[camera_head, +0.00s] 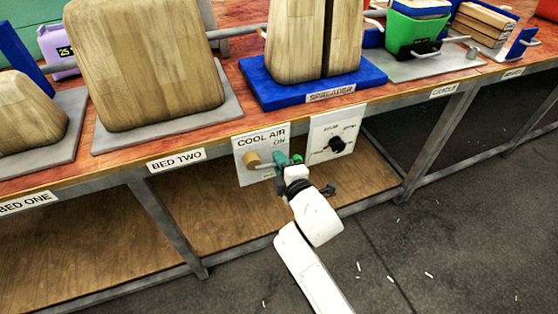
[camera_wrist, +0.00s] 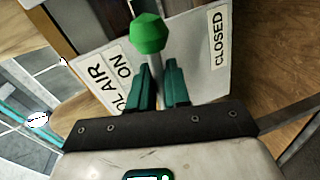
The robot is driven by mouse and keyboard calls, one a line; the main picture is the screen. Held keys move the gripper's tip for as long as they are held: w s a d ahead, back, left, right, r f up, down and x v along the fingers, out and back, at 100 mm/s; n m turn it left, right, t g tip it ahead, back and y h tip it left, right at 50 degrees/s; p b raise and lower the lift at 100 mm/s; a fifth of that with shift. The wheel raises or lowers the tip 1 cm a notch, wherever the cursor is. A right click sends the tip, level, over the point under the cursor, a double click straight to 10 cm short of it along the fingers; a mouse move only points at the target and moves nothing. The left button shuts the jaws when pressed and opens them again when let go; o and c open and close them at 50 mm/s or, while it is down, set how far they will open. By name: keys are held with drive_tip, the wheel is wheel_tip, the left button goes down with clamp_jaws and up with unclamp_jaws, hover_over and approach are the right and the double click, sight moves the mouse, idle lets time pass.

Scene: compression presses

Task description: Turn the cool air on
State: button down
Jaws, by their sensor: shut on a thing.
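The white COOL AIR panel (camera_head: 241,144) hangs under the front edge of the bench, with a round tan valve body (camera_head: 251,158) on it. In the wrist view, the panel (camera_wrist: 190,60) carries the words ON and CLOSED. A green faceted ball knob (camera_wrist: 149,33) on a grey stem (camera_wrist: 155,68) stands in front of it, between those words. My gripper (camera_wrist: 157,80) is shut on the stem just below the ball, one green finger on each side. In the head view, my gripper (camera_head: 284,160) is right of the valve body. The stem's lower part is hidden by the fingers.
A second panel with a black dial (camera_head: 337,145) is close on the right. The bench legs (camera_head: 165,222) and wooden lower shelf (camera_head: 110,240) are below. Presses with wooden blocks (camera_head: 150,60) stand above on the bench. The floor in front (camera_head: 420,250) is open.

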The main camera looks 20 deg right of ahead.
drive_tip(key=shift+r+n+p, duration=0.35)
drive_tip(key=shift+r+n, duration=0.1)
drive_tip(key=shift+n, duration=0.15)
drive_tip(key=c, duration=1.3)
unclamp_jaws()
drive_tip(key=s+r+p, duration=0.1)
drive_tip(key=s+r, duration=0.1)
drive_tip(key=s, duration=0.8)
drive_tip(key=shift+s+p, duration=0.35)
drive_tip(key=shift+p, duration=0.05)
drive_tip(key=shift+r, duration=0.1)
